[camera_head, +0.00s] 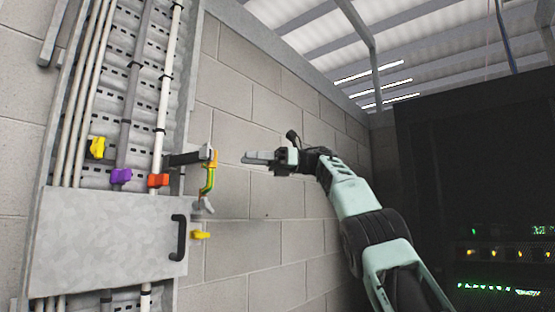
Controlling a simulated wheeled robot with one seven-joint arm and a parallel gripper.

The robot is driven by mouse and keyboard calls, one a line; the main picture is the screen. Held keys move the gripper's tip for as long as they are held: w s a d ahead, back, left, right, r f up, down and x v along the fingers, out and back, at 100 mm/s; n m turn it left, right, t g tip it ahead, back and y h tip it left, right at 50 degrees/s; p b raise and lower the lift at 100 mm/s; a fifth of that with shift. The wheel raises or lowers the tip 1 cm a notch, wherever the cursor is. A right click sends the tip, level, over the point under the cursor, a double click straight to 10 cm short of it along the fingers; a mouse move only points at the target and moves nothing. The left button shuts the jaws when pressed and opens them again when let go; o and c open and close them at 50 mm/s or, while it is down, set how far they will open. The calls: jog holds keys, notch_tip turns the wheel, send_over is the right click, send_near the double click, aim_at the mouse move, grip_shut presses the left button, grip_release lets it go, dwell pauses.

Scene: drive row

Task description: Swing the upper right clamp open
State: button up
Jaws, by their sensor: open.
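A dark bar with a light grey end (190,157) sticks out to the right near the upper right of the metal cover (95,240); it looks like the upper right clamp, though I cannot be sure. A green-and-yellow strap (210,172) hangs beside its end, down to a grey fitting (205,205). A yellow piece (200,235) sits lower, at the cover's right edge. My gripper (250,158) is open and empty. It points left, level with the bar's end and apart from it, with a small gap showing in the picture.
The cover has a black handle (179,237). Yellow (97,148), purple (121,177) and orange (158,181) pieces sit on the cables above it. A block wall (265,225) is behind my gripper. A dark rack (470,150) with lights stands at right.

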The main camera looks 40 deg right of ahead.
jog(key=p+v, duration=0.1)
jog(key=v, duration=0.6)
jog(key=shift+s+r, duration=0.15)
jog(key=shift+r, duration=0.05)
